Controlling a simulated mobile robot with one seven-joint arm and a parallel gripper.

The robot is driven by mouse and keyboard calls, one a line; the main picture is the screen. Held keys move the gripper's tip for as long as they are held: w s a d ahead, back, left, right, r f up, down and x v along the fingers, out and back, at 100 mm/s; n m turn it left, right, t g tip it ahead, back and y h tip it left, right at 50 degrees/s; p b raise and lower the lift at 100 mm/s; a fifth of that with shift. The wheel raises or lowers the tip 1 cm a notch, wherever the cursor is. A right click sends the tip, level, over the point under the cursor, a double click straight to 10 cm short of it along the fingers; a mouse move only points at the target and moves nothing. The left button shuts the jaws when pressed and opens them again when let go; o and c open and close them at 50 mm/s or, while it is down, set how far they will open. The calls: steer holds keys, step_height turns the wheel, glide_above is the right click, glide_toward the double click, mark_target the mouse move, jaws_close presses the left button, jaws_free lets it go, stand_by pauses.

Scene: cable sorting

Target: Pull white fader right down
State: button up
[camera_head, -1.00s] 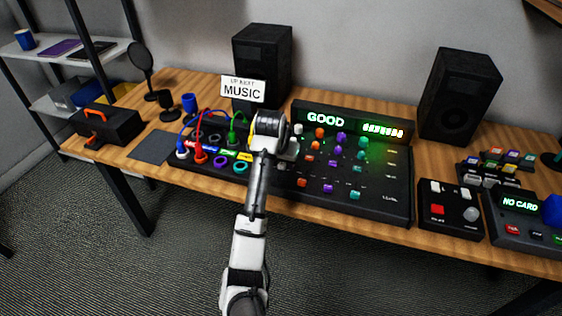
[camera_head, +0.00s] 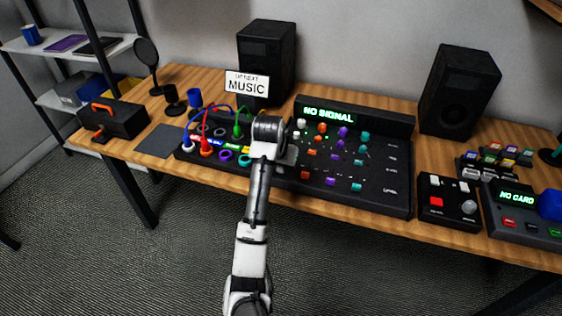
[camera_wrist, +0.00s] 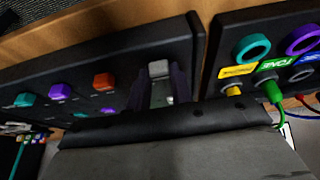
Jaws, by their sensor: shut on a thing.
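The white fader (camera_wrist: 158,68) shows in the wrist view near the edge of the black mixer panel (camera_wrist: 112,60). My gripper (camera_wrist: 160,90) is shut on it, with one dark finger on each side. In the head view my gripper (camera_head: 286,155) is at the left side of the mixer (camera_head: 385,200), and my wrist hides the white fader there. The orange fader (camera_head: 305,175), purple fader (camera_head: 330,182) and teal fader (camera_head: 357,187) stand in a row to the right. The mixer display (camera_head: 328,113) reads NO SIGNAL.
A patch box (camera_head: 190,154) with coloured plugs and rings lies just left of my gripper; its yellow plug (camera_wrist: 235,88) is close by. A MUSIC sign (camera_head: 246,86) and speakers (camera_head: 267,62) stand behind. A small control box (camera_head: 447,203) is at the right.

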steer(key=o, duration=0.9)
steer(key=p+v, duration=0.7)
steer(key=v, duration=0.6)
steer(key=shift+s+r, duration=0.15)
steer(key=shift+r, duration=0.25)
